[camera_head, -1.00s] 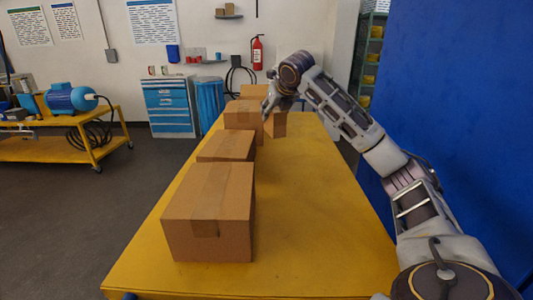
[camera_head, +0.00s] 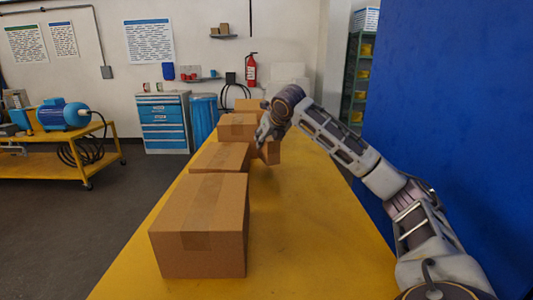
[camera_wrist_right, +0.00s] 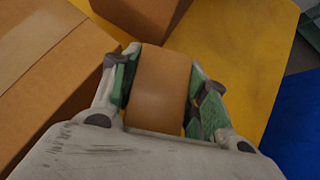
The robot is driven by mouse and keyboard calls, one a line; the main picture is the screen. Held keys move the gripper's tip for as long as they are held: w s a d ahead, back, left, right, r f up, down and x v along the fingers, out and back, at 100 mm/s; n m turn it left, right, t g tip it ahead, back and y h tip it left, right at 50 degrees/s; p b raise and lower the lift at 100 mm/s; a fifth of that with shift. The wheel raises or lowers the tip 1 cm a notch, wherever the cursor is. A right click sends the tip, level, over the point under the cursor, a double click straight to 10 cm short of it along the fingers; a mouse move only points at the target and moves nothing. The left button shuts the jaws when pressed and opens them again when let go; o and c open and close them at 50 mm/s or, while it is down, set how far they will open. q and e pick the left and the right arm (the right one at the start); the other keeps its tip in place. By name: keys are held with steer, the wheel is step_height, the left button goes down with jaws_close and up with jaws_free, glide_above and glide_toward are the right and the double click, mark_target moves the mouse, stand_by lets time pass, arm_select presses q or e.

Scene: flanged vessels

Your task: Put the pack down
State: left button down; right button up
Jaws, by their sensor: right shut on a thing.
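My right gripper (camera_head: 264,137) is shut on a small brown pack (camera_head: 271,152), just right of the row of boxes on the yellow table (camera_head: 310,235). In the right wrist view the pack (camera_wrist_right: 158,88) sits between the two green-padded fingers of the gripper (camera_wrist_right: 160,85). The gripper and wrist hide part of the pack in the head view. I cannot tell whether its underside touches the table. My left gripper is not in view.
Several cardboard boxes line the table's left side: a large near box (camera_head: 203,225), a lower one (camera_head: 221,157), and others (camera_head: 238,126) behind. In the wrist view a box (camera_wrist_right: 45,75) lies close left and another (camera_wrist_right: 145,15) ahead. The table's right side is clear.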

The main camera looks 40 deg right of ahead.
stand_by(0.3)
